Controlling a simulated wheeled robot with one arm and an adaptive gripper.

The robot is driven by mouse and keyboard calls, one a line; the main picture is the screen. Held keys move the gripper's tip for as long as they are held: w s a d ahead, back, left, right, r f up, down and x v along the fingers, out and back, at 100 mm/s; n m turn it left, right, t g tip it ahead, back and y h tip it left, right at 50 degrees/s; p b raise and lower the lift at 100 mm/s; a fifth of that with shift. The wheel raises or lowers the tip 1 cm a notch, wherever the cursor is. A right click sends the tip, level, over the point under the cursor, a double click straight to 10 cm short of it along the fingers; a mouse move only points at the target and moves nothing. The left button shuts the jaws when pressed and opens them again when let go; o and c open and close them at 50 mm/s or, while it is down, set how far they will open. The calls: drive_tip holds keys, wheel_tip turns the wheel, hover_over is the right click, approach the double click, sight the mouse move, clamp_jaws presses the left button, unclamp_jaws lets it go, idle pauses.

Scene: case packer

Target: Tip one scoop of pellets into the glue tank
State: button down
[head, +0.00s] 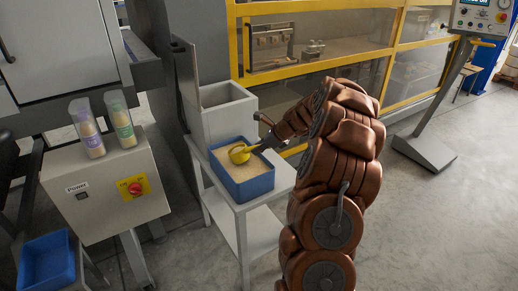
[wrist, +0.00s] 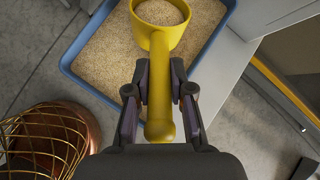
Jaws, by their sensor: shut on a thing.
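My gripper (wrist: 160,100) is shut on the yellow handle of the scoop (wrist: 158,42). The scoop's cup holds pale pellets (wrist: 160,12) and opens upward. In the head view the scoop (head: 240,154) is over the blue bin (head: 257,187), at its back part; I cannot tell how high above the pellets it is. The bin is full of the same pellets, and its rim also shows in the wrist view (wrist: 82,43). A grey open-topped box (head: 226,124), which looks like the glue tank, stands just behind the bin; its inside bottom is hidden.
The bin stands on a white side table (head: 263,207). Left is a grey control box (head: 107,192) with two clear-topped containers (head: 87,127) (head: 121,118) on it. A yellow-framed guard (head: 318,62) runs behind. A wire-basket object (wrist: 45,140) shows lower left in the wrist view.

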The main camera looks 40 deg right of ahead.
drive_tip(key=shift+r+p, duration=2.1)
drive_tip(key=shift+r, duration=0.7)
